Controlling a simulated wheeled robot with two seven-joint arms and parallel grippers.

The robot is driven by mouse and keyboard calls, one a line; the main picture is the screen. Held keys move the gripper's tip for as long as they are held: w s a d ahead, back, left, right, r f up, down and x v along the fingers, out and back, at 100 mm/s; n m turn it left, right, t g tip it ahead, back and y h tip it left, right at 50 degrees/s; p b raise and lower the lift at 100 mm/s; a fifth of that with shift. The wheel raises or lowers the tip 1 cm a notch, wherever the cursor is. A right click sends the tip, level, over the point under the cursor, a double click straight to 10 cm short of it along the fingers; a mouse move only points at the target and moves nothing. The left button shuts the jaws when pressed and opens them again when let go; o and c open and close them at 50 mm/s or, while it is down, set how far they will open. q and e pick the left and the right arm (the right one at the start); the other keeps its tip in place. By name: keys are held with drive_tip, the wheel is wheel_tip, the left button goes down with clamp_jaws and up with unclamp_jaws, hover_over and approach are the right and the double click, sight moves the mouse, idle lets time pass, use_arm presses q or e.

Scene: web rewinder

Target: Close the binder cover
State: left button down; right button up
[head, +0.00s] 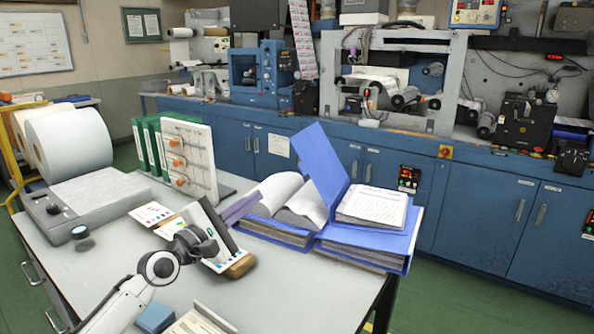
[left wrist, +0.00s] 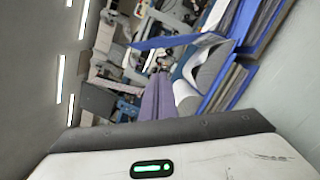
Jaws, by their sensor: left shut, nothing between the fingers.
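A blue binder (head: 370,248) lies open near the table's right end, with a flat stack of printed pages (head: 372,206) on its right part. Its blue cover (head: 320,162) stands up, tilted, at the middle. On the left part, curled white and grey pages (head: 282,190) rise above a thick stack; they also show in the left wrist view (left wrist: 207,70). My left gripper (head: 252,199) has purple fingers, shut and empty, just left of the binder. In the left wrist view the fingers (left wrist: 159,80) point towards the curled pages; contact cannot be told. My right gripper is not visible.
Green folders (head: 150,145) and a white pegboard stand (head: 190,155) are behind my left gripper. A grey device with a white roll (head: 70,142) stands at the left. Colour cards (head: 153,213) lie on the table (head: 300,290), whose front right is clear. Blue cabinets (head: 470,210) line the back.

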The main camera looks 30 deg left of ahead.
use_arm(q)
drive_tip(key=w+d+r+p, duration=0.3)
drive_tip(key=w+d, duration=0.1)
drive_tip(key=w, duration=0.5)
drive_tip(key=shift+w+d+r, duration=0.15)
drive_tip(key=shift+d+r, duration=0.05)
drive_tip(key=shift+d, duration=0.2)
drive_tip(key=shift+w, duration=0.1)
